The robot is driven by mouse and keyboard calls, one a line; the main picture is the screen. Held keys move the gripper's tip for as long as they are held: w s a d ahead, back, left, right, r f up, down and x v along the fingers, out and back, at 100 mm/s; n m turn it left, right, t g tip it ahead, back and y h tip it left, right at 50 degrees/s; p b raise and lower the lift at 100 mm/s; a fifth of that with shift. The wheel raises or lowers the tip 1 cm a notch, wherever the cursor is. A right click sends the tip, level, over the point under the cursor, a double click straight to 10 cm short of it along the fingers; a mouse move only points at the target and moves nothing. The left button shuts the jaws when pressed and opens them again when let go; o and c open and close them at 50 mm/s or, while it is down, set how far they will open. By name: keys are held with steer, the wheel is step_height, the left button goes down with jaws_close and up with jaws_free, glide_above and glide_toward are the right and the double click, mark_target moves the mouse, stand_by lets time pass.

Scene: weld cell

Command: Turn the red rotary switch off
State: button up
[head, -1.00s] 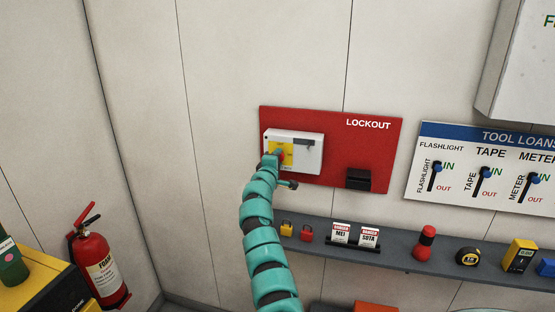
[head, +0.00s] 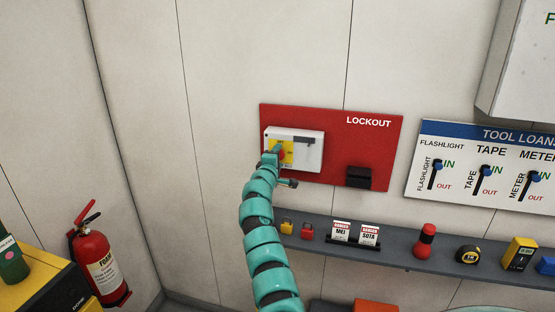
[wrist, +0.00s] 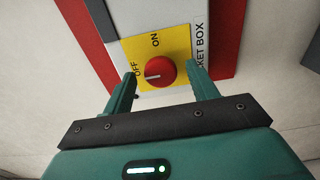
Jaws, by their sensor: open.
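The red rotary switch (wrist: 160,70) sits on a yellow plate (wrist: 178,43) marked ON and OFF, on the white socket box. In the wrist view its white pointer mark lies toward the OFF label. My gripper (wrist: 161,80) is open, with one finger on each side of the knob. A gap shows between the knob and each finger; I cannot tell how deep the fingers reach around it. In the head view the white box (head: 312,152) hangs on the red LOCKOUT board (head: 375,140), and my gripper (head: 271,158) partly covers the switch.
A black holder (head: 359,178) is on the board's lower right. A grey shelf (head: 400,252) below carries padlocks, danger tags and tools. The tool loans board (head: 480,195) is to the right. A fire extinguisher (head: 98,262) stands at lower left.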

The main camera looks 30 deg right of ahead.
steer(key=b+v, duration=0.6)
steer(key=v, duration=1.1)
stand_by(0.5)
